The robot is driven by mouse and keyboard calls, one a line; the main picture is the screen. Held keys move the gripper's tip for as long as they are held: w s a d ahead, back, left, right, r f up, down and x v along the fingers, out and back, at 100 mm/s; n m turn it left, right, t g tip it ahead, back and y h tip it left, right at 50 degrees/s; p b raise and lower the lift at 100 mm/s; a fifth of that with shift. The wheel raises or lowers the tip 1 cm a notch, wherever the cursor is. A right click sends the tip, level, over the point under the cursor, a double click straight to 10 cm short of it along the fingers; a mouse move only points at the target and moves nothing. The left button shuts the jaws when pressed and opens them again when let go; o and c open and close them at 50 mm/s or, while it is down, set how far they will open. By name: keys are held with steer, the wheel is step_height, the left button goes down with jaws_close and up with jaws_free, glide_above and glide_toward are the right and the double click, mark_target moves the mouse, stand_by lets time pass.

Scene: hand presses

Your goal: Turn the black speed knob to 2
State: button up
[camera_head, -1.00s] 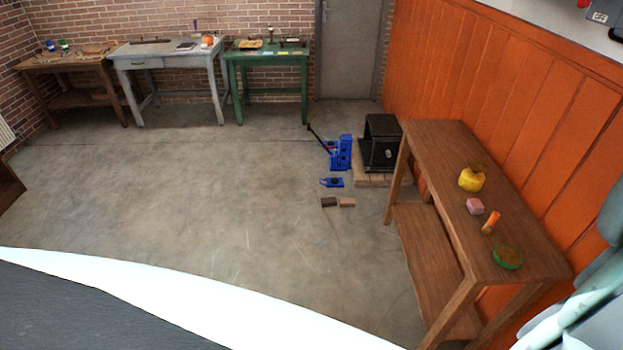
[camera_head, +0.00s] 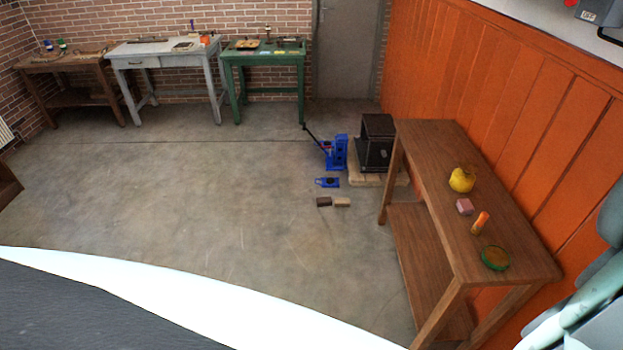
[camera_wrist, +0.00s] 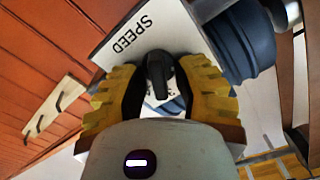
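In the wrist view, the black speed knob (camera_wrist: 159,74) sits on a white panel (camera_wrist: 150,28) with the word SPEED printed above it. The numbers around the knob are mostly hidden, so its setting cannot be read. My gripper (camera_wrist: 160,72) has yellow ribbed fingers with dark inner sides, one on each side of the knob. Whether they touch the knob cannot be made out. In the head view, my gripper and the knob do not show; only part of my arm appears at the lower right.
A dark rounded machine part (camera_wrist: 243,42) is close to the right finger. In the head view, a grey device (camera_head: 600,10) shows at the top right by the orange wall (camera_head: 520,90). A wooden table (camera_head: 440,165) holds several small things. The floor (camera_head: 200,190) at left is open.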

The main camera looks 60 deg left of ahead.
jaws_close()
steer(key=shift+f, duration=0.1)
steer(key=shift+f+b, duration=0.1)
steer(key=shift+b, duration=0.25)
steer(key=shift+s+f+m+b, duration=0.1)
steer(key=shift+f+m+b, duration=0.05)
steer(key=shift+m+b, duration=0.55)
steer(key=shift+d+f+m+b, duration=0.1)
steer(key=shift+m+b, duration=0.7)
steer(key=shift+b, duration=0.15)
steer(key=m+b, duration=0.3)
steer(key=shift+b, duration=0.4)
steer(key=shift+m+b, duration=0.6)
steer(key=shift+m, duration=0.3)
